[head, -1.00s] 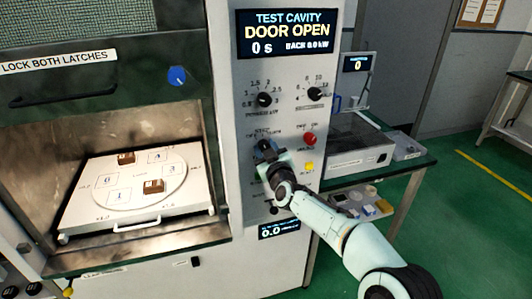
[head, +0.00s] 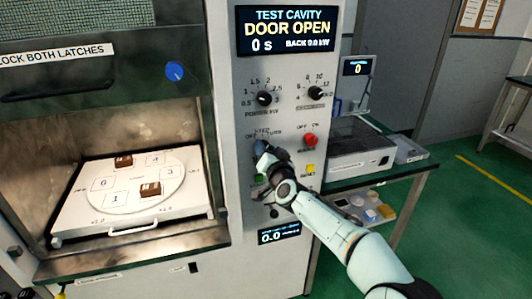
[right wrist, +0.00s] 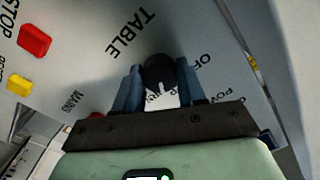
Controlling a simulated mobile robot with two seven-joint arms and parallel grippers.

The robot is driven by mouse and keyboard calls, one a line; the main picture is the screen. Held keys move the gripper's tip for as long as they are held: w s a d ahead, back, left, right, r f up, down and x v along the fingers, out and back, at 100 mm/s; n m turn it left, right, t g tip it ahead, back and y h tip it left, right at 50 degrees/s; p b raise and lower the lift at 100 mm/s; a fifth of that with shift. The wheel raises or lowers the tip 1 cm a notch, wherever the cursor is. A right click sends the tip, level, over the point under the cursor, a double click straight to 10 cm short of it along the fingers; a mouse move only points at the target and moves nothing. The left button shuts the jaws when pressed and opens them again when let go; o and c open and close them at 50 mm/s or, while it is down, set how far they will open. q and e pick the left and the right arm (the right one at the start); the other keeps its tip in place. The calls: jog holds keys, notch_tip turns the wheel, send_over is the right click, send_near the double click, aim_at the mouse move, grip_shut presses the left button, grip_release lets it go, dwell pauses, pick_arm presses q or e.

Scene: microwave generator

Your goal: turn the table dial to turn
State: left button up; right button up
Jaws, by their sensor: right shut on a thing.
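The table dial is a black knob (right wrist: 160,72) on the white control panel, under the word TABLE in the right wrist view. My right gripper (right wrist: 158,88) has its two blue fingers on either side of the knob and is shut on it. My left gripper is not in view.
Two black knobs (head: 265,98) (head: 315,93) sit above, with a red button (head: 310,140) and a yellow button (head: 309,169) to the right. The open cavity holds a white turntable (head: 135,206) with two brown blocks. The display (head: 288,31) reads DOOR OPEN.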

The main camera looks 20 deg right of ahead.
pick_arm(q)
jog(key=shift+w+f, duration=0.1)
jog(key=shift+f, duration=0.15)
pick_arm(e)
jog(key=shift+m, duration=1.1)
jog(key=o, duration=1.1)
pick_arm(q)
jog(key=shift+b, duration=0.3)
pick_arm(e)
jog(key=shift+s, duration=0.1)
pick_arm(q)
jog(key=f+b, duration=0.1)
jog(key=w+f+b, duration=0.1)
jog(key=b, duration=0.1)
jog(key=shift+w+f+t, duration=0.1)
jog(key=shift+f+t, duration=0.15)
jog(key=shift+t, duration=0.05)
pick_arm(e)
jog(key=s, duration=1.3)
jog(key=shift+s+d, duration=0.15)
jog(key=shift+d, duration=0.1)
